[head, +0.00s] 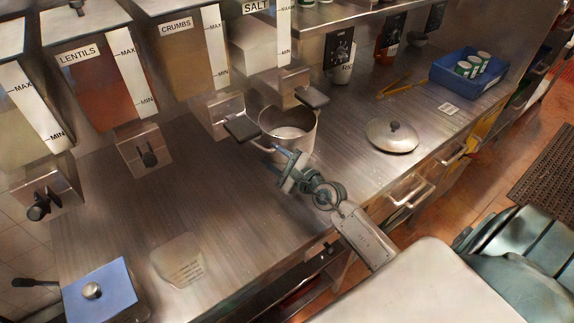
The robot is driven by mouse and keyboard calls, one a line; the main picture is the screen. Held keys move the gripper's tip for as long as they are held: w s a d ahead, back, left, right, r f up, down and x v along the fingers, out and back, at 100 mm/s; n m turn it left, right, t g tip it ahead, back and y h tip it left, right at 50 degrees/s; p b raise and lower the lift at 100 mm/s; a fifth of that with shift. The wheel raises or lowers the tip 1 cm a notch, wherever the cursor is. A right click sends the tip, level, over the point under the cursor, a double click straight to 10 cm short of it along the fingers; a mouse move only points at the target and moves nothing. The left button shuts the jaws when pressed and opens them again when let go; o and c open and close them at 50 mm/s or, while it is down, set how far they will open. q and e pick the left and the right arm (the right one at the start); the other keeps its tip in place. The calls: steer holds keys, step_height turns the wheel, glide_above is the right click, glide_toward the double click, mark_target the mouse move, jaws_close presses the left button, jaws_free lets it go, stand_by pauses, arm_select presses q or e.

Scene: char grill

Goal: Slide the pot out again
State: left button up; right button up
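The metal pot (290,131) stands upright on the steel counter, open at the top, with one black handle (242,128) at its left and another (312,97) at its far right. It stands at the foot of the dispensers, close to a metal spout block (289,82) behind it. My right gripper (277,156) is at the near left side of the pot, just below the left handle. The fingertips overlap the pot's lower wall in the picture; I cannot tell whether they touch it or grip anything. My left gripper is not in view.
Dispensers for lentils (95,88), crumbs (185,60) and salt (255,45) line the back. A pot lid (392,136) lies to the right, near a blue crate (440,78) with cups. A blue box (105,290) sits front left. The counter left of the pot is mostly clear.

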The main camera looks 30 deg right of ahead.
mark_target(266, 151)
steer(key=shift+x, duration=1.75)
steer(key=shift+c, duration=0.5)
jaws_close()
